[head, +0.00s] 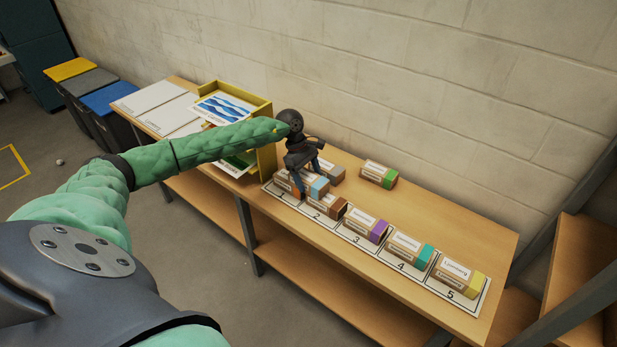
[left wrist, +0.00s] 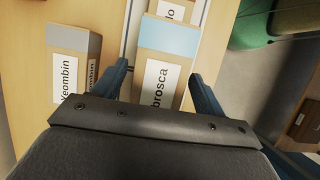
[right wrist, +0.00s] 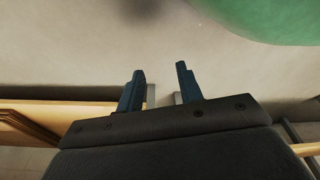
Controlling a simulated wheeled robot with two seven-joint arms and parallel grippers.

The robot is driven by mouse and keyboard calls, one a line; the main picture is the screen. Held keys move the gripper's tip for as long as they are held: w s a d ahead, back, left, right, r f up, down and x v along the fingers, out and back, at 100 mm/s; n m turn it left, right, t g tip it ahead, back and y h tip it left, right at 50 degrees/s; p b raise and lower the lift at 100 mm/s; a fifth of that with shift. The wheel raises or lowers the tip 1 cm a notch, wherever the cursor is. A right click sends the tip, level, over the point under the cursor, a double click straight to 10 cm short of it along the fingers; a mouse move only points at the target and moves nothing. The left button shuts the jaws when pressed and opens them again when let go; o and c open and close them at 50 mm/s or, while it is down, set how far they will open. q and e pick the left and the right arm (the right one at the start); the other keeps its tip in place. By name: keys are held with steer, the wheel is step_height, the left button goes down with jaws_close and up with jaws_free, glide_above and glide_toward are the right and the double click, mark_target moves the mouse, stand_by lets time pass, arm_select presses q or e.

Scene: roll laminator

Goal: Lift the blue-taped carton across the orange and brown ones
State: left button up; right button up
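The blue-taped carton (head: 320,188) is between the fingers of my left gripper (head: 308,178), near mat places 1 and 2. In the left wrist view the carton (left wrist: 164,62) has a finger against each side and looks raised. The orange-taped carton (head: 297,190) is at place 1, partly hidden by the gripper and blue-taped carton. The brown-taped carton (head: 336,209) lies at place 2. My right gripper (right wrist: 160,85) is open and empty, away from the table in its wrist view.
Purple (head: 377,231), teal (head: 425,256) and yellow (head: 474,284) cartons lie at places 3, 4 and 5. A green-taped carton (head: 379,174) and a grey-brown one (head: 331,171) lie behind the row. A yellow-framed tray (head: 265,158) stands left. Bare tabletop (head: 440,210) lies back right.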

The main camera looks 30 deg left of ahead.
arm_select(q)
steer(key=shift+o, duration=0.4)
steer(key=shift+a+r+b, duration=0.2)
steer(key=shift+b, duration=0.15)
steer(key=b+v, duration=0.2)
steer(key=v, duration=0.3)
steer(key=shift+r, duration=0.25)
steer(key=shift+b+v, duration=0.45)
steer(key=shift+v, duration=0.5)
arm_select(e)
steer(key=w+a+r, duration=0.1)
steer(key=w+r, duration=0.1)
steer(key=r, duration=0.2)
steer(key=w+a+r, duration=0.2)
steer(key=r, duration=0.3)
steer(key=shift+a+r+g, duration=0.3)
